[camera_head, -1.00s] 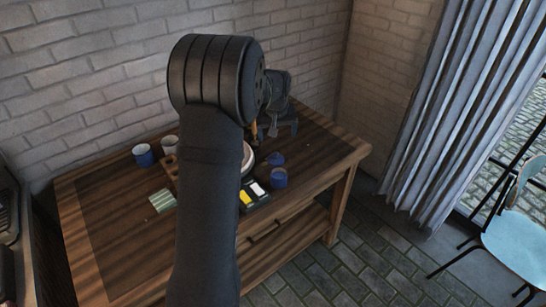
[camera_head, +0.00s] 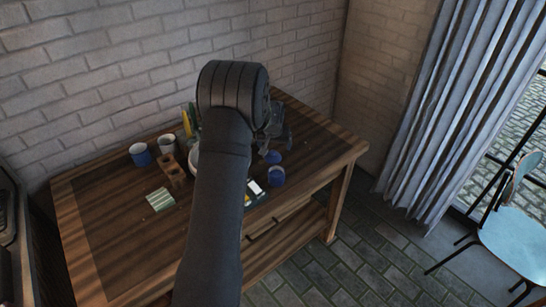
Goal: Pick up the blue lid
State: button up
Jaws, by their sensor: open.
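The blue lid (camera_head: 273,157) appears as a small dark blue shape on the wooden table, just behind a dark blue jar (camera_head: 276,177). My gripper (camera_head: 276,146) is just above and behind the lid, partly hidden by my own arm. Its fingers point down and look open, with nothing seen between them. I cannot tell whether the fingers touch the lid.
A paint box (camera_head: 254,191) lies left of the jar, partly behind my arm. A blue-and-white cup (camera_head: 140,154), a white cup (camera_head: 167,144), a wooden block holder (camera_head: 174,169) and a green striped cloth (camera_head: 160,200) are left. The table's (camera_head: 335,152) right end is clear.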

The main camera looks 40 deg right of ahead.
aim_at(273, 151)
jog(key=shift+a+x, duration=0.2)
jog(key=shift+x, duration=1.2)
jog(key=shift+a+x, duration=0.2)
jog(key=shift+x, duration=1.15)
jog(key=shift+w+f, duration=0.1)
jog(key=c, duration=1)
